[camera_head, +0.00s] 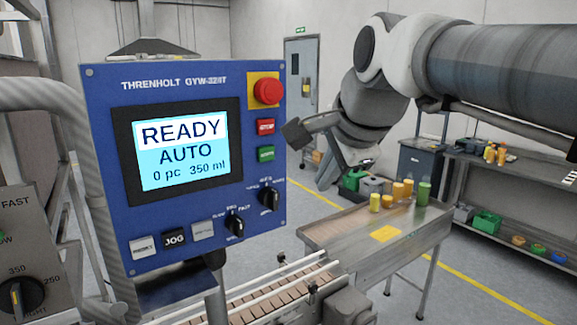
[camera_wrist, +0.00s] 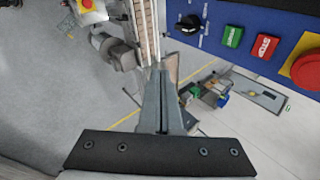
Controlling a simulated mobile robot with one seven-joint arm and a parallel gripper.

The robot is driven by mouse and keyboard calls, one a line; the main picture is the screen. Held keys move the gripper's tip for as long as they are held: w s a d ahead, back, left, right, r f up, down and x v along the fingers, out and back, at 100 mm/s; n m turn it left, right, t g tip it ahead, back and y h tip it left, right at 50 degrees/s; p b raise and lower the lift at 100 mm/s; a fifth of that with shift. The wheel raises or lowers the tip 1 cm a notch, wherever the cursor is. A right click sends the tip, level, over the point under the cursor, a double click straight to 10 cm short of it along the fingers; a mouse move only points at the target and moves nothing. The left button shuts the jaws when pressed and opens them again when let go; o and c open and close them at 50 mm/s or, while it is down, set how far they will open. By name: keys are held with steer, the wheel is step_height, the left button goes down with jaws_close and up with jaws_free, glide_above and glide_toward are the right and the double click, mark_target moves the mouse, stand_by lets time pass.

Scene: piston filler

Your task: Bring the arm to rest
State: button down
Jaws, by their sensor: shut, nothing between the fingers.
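My gripper (camera_wrist: 163,82) shows in the wrist view with its grey fingers together and nothing between them. In the head view my arm reaches in from the upper right, and my gripper (camera_head: 346,160) hangs in the air right of the blue control panel (camera_head: 108,95). It is apart from the panel, as far as I can tell. The panel's screen (camera_head: 182,150) reads READY, AUTO, 0 pc, 350 ml. The red emergency stop (camera_head: 267,91) is at its upper right, above a red button (camera_head: 265,127) and a green button (camera_head: 266,153).
A conveyor (camera_head: 285,296) runs below the panel towards a metal table (camera_head: 330,229) bearing several yellow, orange and green containers. A workbench (camera_head: 483,172) with shelves stands at the right. Grey floor (camera_wrist: 45,90) is open at the left of the wrist view.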

steer(key=s+d+f+n+g+h, duration=0.1)
steer(key=s+d+f+n, duration=0.3)
steer(key=s+f+n, duration=0.3)
steer(key=s+d+f+n+g+h, duration=0.1)
steer(key=s+d+f+n, duration=0.3)
steer(key=s+f, duration=0.6)
steer(key=f+n, duration=0.1)
steer(key=n, duration=0.1)
steer(key=shift+d+f+n, duration=0.15)
steer(key=shift+d+n, duration=0.05)
steer(key=shift+n, duration=0.2)
steer(key=shift+w, duration=0.1)
